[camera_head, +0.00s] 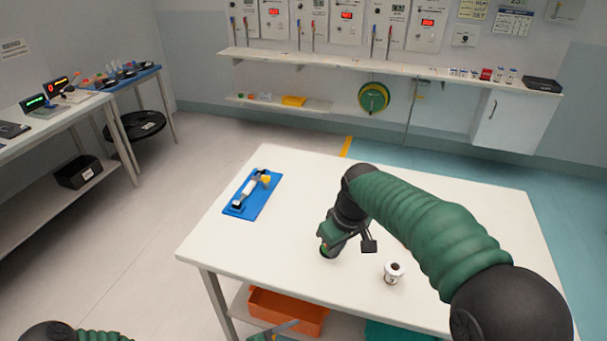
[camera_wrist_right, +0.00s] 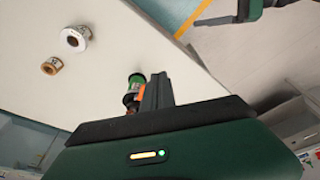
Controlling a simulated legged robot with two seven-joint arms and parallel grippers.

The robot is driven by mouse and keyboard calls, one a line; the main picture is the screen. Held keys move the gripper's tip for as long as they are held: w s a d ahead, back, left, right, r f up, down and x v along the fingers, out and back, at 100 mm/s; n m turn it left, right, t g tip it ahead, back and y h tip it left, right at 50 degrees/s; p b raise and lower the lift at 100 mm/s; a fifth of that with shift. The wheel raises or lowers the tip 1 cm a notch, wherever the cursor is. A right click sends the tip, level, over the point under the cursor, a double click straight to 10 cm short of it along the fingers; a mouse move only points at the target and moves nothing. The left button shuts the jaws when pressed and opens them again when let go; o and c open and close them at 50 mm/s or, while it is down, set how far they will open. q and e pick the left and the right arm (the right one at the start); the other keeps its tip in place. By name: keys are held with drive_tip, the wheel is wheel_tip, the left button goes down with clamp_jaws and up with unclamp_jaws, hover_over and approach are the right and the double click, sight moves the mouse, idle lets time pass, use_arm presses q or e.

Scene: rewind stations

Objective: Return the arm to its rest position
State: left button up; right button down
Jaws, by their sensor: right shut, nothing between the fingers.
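My right gripper (camera_head: 330,241) is shut and empty, low over the middle of the white table. Its dark finger shows in the right wrist view (camera_wrist_right: 158,84). A small green-topped spool (camera_wrist_right: 134,84) with an orange part is close beside that finger; I cannot tell whether they touch. My right arm reaches in from the lower right of the head view. Part of my left gripper (camera_head: 274,331) shows at the bottom edge of the head view, and its jaws cannot be made out.
A white spool (camera_head: 394,270) stands on the table (camera_head: 300,185), right of the gripper. A copper spool (camera_wrist_right: 51,66) is near it in the wrist view. A blue tray (camera_head: 238,210) holding a tool lies at the table's left. An orange bin (camera_head: 290,310) is below.

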use_arm(q)
drive_tip(key=s+a+f+m+g+y+p, duration=0.1)
drive_tip(key=s+a+m+g+y, duration=0.5)
drive_tip(key=a+m, duration=0.5)
drive_tip(key=s+a+r+m+y+p, duration=0.1)
drive_tip(key=s+a+r+m+y, duration=0.1)
drive_tip(key=r, duration=0.7)
drive_tip(key=s+a+r+m+y, duration=0.2)
drive_tip(key=a+r+m, duration=0.2)
drive_tip(key=r, duration=0.5)
drive_tip(key=m, duration=0.2)
drive_tip(key=shift+s+a+m+t+p, duration=0.25)
drive_tip(key=shift+a+m+t+p, duration=0.05)
drive_tip(key=shift+a+t+p, duration=0.1)
use_arm(e)
drive_tip(key=s+d+f+m, duration=0.2)
drive_tip(key=s+d, duration=0.2)
drive_tip(key=s, duration=0.3)
drive_tip(key=s+d+f+m+h, duration=0.1)
drive_tip(key=s+d+f+m, duration=0.1)
drive_tip(key=s, duration=0.5)
drive_tip(key=s+d+f+m, duration=0.2)
drive_tip(key=s+d+f, duration=0.1)
drive_tip(key=s+d, duration=0.3)
drive_tip(key=shift+s+f+m, duration=0.2)
drive_tip(key=shift+s+m, duration=0.2)
drive_tip(key=shift+s, duration=0.45)
